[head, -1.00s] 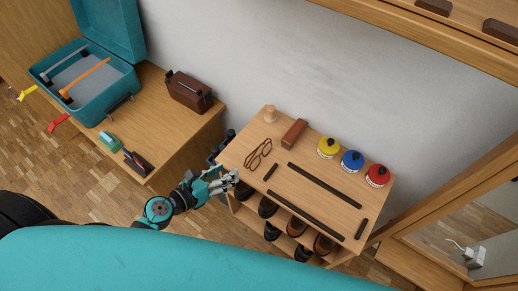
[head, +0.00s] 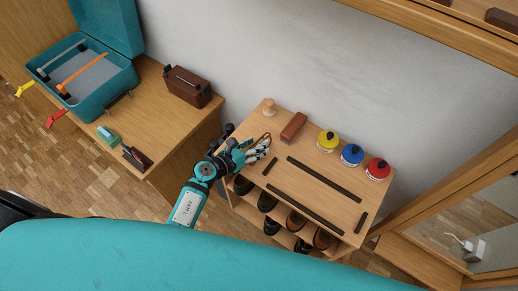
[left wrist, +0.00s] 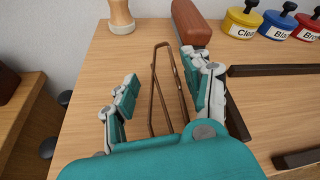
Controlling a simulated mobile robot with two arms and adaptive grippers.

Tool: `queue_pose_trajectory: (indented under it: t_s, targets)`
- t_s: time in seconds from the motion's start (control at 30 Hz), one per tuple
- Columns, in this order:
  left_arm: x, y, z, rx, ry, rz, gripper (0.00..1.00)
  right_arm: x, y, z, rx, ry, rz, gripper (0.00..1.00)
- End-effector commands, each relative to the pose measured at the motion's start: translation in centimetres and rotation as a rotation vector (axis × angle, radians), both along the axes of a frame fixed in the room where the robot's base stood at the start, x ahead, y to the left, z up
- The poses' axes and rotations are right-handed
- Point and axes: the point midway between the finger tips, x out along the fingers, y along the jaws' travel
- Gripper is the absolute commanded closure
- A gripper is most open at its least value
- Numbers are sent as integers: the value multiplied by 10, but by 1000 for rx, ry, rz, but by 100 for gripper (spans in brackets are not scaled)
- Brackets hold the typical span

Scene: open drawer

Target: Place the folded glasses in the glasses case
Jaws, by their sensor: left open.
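The folded glasses, with thin brown frames, lie on the wooden shelf top (head: 318,165). In the left wrist view the glasses (left wrist: 155,88) show between the two fingers of my left gripper (left wrist: 160,76), which is open and not closed on them. In the head view my left gripper (head: 258,150) covers most of the glasses. My right gripper is not in view.
A wooden knob-like item (head: 269,107) stands at the back corner. Yellow (head: 327,142), blue (head: 351,155) and red (head: 377,169) tins stand along the back. Dark strips (head: 324,178) lie on the top; shoes sit below. A brown bag (head: 187,87) stands on the left bench.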

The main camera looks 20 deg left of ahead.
Motion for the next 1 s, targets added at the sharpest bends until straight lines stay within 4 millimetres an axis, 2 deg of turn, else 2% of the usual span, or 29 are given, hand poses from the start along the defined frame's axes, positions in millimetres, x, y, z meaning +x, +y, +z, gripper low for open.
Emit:
queue_pose_trajectory:
  t_s: [0.27, 0.5, 0.57, 0.83, 1.0]
  targets:
    - [2, -1, -1, 0, 1, 0, 51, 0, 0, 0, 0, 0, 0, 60]
    - [2, -1, -1, 0, 0, 1, 83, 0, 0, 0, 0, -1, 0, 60]
    - [2, -1, -1, 0, 0, 1, 87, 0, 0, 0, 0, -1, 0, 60]
    - [2, -1, 3, 2, -1, 0, 87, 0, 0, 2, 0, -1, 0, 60]
    - [2, -1, 19, 2, -2, 0, 87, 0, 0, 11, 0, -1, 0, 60]
